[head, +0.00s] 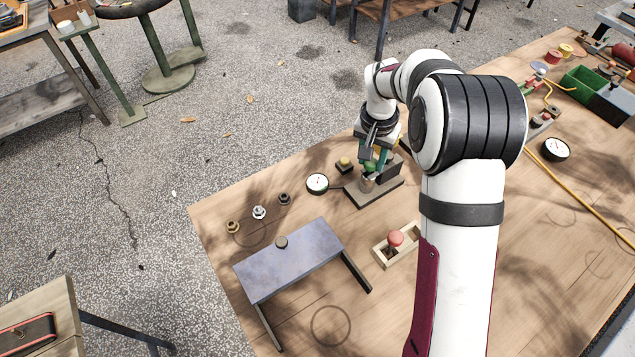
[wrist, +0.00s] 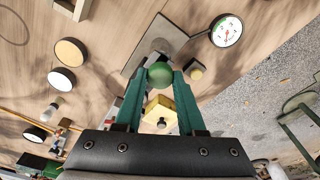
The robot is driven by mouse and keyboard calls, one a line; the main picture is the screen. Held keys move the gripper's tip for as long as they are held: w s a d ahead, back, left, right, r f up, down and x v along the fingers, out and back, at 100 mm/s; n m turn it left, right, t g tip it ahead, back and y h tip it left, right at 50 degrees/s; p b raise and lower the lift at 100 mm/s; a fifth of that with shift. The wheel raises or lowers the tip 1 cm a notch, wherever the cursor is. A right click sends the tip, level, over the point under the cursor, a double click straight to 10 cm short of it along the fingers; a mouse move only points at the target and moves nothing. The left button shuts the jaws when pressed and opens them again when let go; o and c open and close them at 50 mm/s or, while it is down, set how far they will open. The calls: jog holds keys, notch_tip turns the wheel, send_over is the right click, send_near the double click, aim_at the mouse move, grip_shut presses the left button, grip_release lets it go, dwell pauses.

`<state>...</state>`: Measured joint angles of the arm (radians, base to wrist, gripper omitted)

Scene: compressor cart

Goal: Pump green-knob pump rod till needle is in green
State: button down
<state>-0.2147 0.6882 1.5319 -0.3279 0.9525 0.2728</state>
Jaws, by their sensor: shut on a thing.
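The green knob (wrist: 160,75) of the pump rod sits between the green fingertips of my gripper (wrist: 160,82) in the wrist view. My gripper (head: 374,164) is shut on it above the pump (head: 376,190) in the head view. The rod below the knob is mostly hidden. A white round gauge (head: 317,183) lies left of the pump, joined to it by a dark line. The gauge also shows in the wrist view (wrist: 226,31), with red and green marks. The needle is too small to read surely.
A small yellow-topped piece (head: 345,163) stands beside the pump. A red knob in a wooden frame (head: 395,240) and a blue-grey stand (head: 290,262) are nearer. Several nuts lie at left. Another gauge (head: 555,149), a yellow hose and a green bin (head: 585,88) are at right.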

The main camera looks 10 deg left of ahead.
jog(key=shift+r, duration=2)
jog(key=shift+f, duration=2)
jog(key=shift+r, duration=2)
jog(key=shift+f, duration=2)
